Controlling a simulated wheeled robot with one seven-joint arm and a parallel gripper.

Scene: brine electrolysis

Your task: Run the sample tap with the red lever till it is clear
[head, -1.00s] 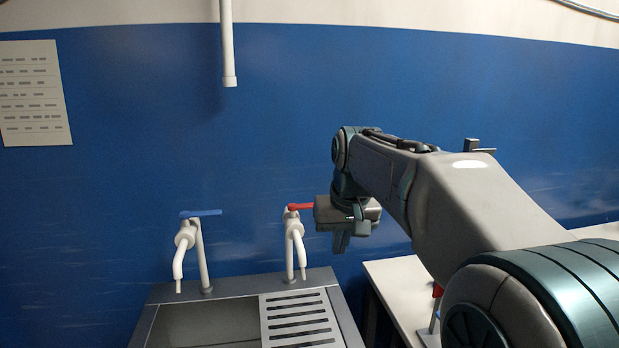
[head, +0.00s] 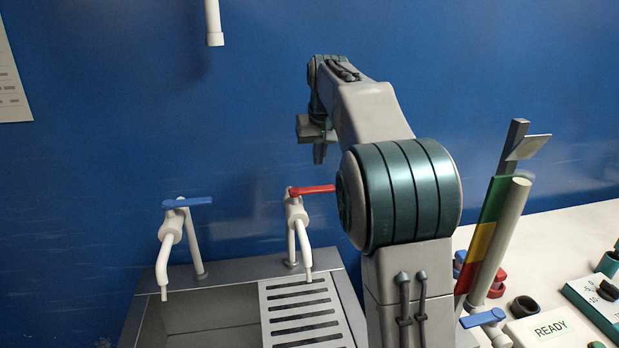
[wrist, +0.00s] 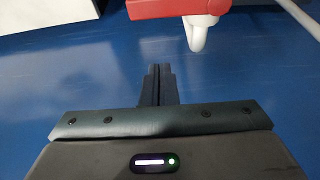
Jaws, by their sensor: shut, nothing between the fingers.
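The sample tap with the red lever (head: 312,190) stands at the right rear of the sink. Its white body and spout (head: 300,228) point down over the slotted drain board. The lever points to the right, and its right end is hidden behind my arm. My gripper (head: 319,155) is above the lever, apart from it, with its fingers shut and empty. In the wrist view the shut fingers (wrist: 157,85) lie in front of the blue wall, and the red lever (wrist: 175,8) shows at the top edge. No water stream shows at the spout.
A second tap with a blue lever (head: 187,202) stands to the left over the open basin. A white pipe (head: 213,22) hangs above. The bench at right holds a READY sign (head: 550,329), a coloured strip (head: 486,235) and other items.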

